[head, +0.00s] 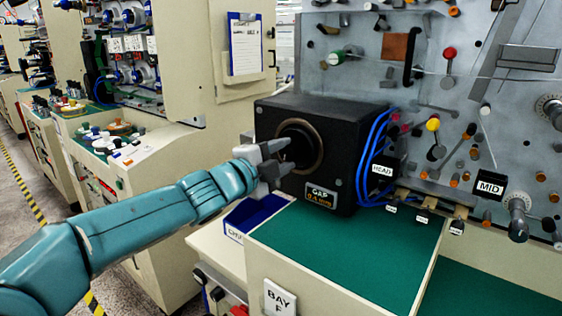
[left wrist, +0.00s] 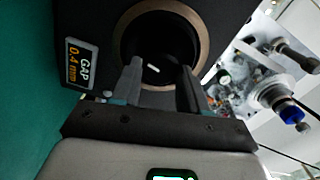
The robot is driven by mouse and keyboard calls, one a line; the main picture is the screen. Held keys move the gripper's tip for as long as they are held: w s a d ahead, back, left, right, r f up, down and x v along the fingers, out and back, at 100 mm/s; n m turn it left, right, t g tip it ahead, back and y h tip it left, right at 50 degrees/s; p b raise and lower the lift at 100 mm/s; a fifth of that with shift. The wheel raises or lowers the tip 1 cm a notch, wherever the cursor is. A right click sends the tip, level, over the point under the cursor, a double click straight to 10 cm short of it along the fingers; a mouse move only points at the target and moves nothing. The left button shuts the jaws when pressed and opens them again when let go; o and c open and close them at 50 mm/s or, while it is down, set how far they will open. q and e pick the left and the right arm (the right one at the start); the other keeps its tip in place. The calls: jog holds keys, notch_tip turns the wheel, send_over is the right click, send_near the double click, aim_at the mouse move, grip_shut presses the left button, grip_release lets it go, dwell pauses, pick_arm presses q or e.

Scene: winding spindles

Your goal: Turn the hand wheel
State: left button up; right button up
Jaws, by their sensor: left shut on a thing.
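The hand wheel (head: 304,133) is a dark round part with a bronze-coloured rim. It is set in the front of a black box (head: 347,138) labelled GAP 0.4 mm. It also shows in the left wrist view (left wrist: 155,40), with a small white mark near its middle. My left gripper (head: 284,160) reaches in from the left and is at the wheel's face. In the left wrist view its two fingers (left wrist: 160,76) stand either side of the dark middle, shut on it. The exact contact is too dark to see. My right gripper is in neither view.
A green worktop (head: 345,250) lies below the box, with a blue bin (head: 252,213) at its left. Blue cables (head: 372,165) run from the box's right side. A grey panel with many pins and knobs (head: 440,100) stands behind. More machines line the left.

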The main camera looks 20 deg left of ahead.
pick_arm(q)
jog(key=shift+m+b, duration=0.45)
jog(key=shift+m, duration=1.05)
jog(key=o, duration=1.1)
jog(key=shift+c, duration=0.2)
jog(key=shift+s, duration=0.1)
jog(key=shift+s+a+f, duration=0.1)
jog(key=shift+s+a, duration=0.05)
jog(key=shift+s, duration=0.1)
jog(key=v, duration=1.5)
jog(key=shift+s, duration=0.3)
